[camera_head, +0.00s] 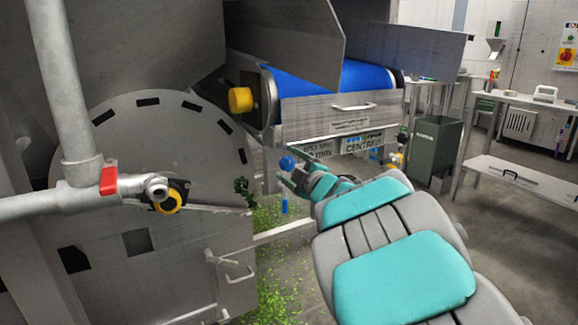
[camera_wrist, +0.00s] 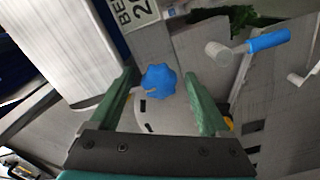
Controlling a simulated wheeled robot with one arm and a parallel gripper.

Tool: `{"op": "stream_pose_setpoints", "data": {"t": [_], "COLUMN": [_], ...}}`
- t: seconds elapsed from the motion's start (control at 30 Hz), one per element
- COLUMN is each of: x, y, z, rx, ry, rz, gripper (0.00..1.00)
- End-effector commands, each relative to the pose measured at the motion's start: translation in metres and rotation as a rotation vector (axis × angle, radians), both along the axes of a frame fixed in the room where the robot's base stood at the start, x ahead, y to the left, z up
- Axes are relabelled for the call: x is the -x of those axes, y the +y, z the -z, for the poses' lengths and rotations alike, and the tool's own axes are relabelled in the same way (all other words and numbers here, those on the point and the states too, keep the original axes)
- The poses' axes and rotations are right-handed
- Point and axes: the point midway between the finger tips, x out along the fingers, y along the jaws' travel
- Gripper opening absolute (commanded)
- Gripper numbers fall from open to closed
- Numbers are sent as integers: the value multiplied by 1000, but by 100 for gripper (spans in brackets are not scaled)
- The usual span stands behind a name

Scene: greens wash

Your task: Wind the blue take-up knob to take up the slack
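The blue take-up knob (camera_head: 287,163) is a small lobed knob near the lower front corner of the blue-belted conveyor. In the wrist view the knob (camera_wrist: 159,82) appears between the two green fingertips, with a gap showing on each side. My gripper (camera_head: 288,172) is open, its fingers pointing at the knob from the right. In the wrist view my gripper (camera_wrist: 161,76) has its fingers wide apart with nothing held. I cannot tell how deep the knob sits between the fingers. The blue conveyor belt (camera_head: 353,78) runs above and behind.
A blue crank handle (camera_wrist: 268,40) on a grey hub sits right of the knob in the wrist view. The grey drum machine (camera_head: 165,130) with a pipe stands left. Green scraps (camera_head: 270,290) litter the floor.

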Motion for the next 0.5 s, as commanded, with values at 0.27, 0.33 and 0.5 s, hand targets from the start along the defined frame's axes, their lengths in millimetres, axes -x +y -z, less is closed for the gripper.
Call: {"op": "stream_pose_setpoints", "data": {"t": [0.27, 0.33, 0.5], "x": [1, 4, 16], "y": [-1, -3, -11], "z": [0, 0, -1], "rx": [-1, 0, 1], "ry": [-1, -1, -3], "rz": [0, 0, 1], "gripper": [80, 80, 80]}}
